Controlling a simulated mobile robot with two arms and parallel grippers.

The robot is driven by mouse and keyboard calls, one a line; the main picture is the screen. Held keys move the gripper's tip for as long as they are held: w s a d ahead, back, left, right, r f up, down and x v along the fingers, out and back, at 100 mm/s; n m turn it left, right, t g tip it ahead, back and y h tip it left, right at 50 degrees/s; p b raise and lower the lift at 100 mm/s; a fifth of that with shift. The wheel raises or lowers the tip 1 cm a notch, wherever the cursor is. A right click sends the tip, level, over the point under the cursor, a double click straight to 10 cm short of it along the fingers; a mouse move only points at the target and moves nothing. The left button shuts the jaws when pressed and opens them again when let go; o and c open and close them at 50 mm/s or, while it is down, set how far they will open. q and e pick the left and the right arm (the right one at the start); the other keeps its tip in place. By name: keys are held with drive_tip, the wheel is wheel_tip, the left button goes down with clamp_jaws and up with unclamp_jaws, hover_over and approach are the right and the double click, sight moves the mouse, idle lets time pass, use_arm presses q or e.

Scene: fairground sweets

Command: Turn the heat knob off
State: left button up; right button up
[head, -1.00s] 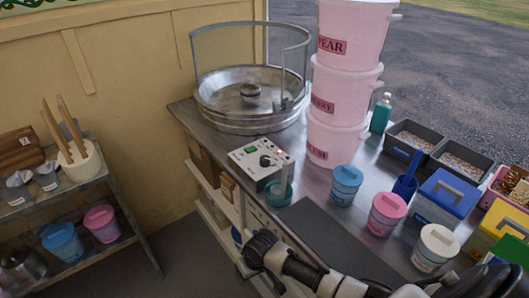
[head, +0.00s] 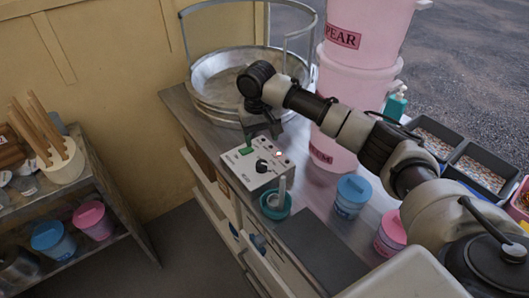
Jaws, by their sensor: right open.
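The control box (head: 245,176) is a small white unit with a sloping panel on the metal counter. Its black round heat knob (head: 262,166) sits at the middle of the panel. A green switch (head: 246,151) is to the knob's upper left, and a small reddish light (head: 278,154) is to its upper right. My right gripper (head: 262,134) is open and points down just above the back of the box, its fingertips apart and near the switch and light. I cannot tell whether it touches the box. My left gripper is not in view.
The spinner bowl (head: 213,100) with its metal guard stands behind the box. Pink tubs (head: 339,150) are stacked at its right. A teal cup (head: 276,206) stands close in front, with a blue-lidded tub (head: 351,196) to the right. A dark mat (head: 316,248) lies bare.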

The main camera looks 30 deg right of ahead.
sight(262, 163)
drive_tip(key=shift+s+a+f, duration=0.7)
drive_tip(key=shift+s+f, duration=0.15)
drive_tip(key=shift+f, duration=0.15)
wheel_tip(262, 163, down, 4)
drive_tip(key=shift+d+r+p, duration=0.15)
drive_tip(key=shift+r+p, duration=0.1)
drive_tip(key=shift+p, duration=0.05)
drive_tip(key=f, duration=0.2)
drive_tip(key=shift+w+d+f, duration=0.3)
drive_tip(key=shift+s+a+f, duration=0.15)
drive_tip(key=shift+f, duration=0.3)
drive_tip(key=shift+c, duration=1.2)
drive_tip(key=c, duration=0.5)
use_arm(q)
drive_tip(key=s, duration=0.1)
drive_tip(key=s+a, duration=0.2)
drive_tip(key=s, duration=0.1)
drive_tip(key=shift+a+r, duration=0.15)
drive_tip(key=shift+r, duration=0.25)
use_arm(e)
drive_tip(key=shift+c, duration=1)
